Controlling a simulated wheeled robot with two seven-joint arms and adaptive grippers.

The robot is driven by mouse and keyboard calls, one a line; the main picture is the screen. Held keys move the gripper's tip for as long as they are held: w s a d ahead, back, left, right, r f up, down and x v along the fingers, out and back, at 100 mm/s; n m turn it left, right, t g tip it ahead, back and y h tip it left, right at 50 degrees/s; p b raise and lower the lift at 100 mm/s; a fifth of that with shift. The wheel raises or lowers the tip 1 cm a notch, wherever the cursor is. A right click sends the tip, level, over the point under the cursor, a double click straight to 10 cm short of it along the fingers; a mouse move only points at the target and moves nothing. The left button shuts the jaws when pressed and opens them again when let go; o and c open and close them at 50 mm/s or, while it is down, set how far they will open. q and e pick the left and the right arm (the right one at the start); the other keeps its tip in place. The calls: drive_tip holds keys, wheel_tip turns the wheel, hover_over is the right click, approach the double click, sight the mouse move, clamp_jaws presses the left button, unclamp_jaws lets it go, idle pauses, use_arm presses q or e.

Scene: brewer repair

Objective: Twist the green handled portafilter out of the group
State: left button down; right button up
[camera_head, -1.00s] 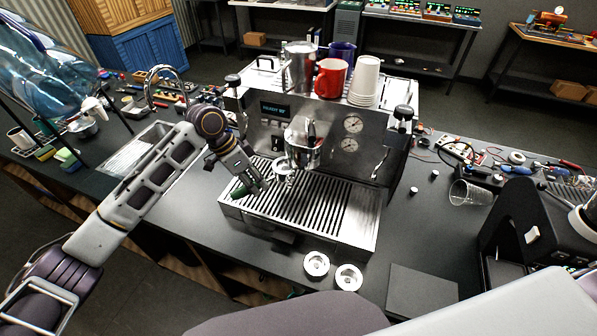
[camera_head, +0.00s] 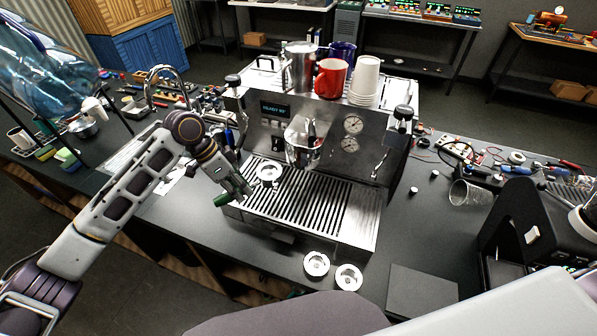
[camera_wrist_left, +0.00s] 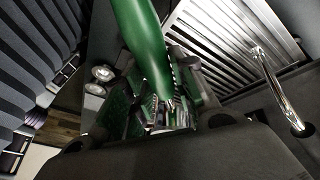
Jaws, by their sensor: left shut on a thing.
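The portafilter's metal basket (camera_head: 268,171) hangs over the left part of the drip tray, apart from the group (camera_head: 303,140). Its green handle (camera_head: 222,200) sticks out to the lower left, past the tray's edge. My left gripper (camera_head: 240,190) is shut on the portafilter near its handle. In the left wrist view the green handle (camera_wrist_left: 143,40) runs from the top edge down between the fingers. The right gripper is not in view.
The espresso machine's slatted drip tray (camera_head: 330,215) lies below. A steam wand (camera_wrist_left: 272,85) shows in the left wrist view. Cups (camera_head: 331,78) stand on the machine. A clear tumbler (camera_head: 470,193) lies to the right.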

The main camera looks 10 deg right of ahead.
use_arm(q)
drive_tip(key=shift+s+a, duration=0.2)
drive_tip(key=shift+a, duration=0.65)
drive_tip(key=shift+d, duration=0.15)
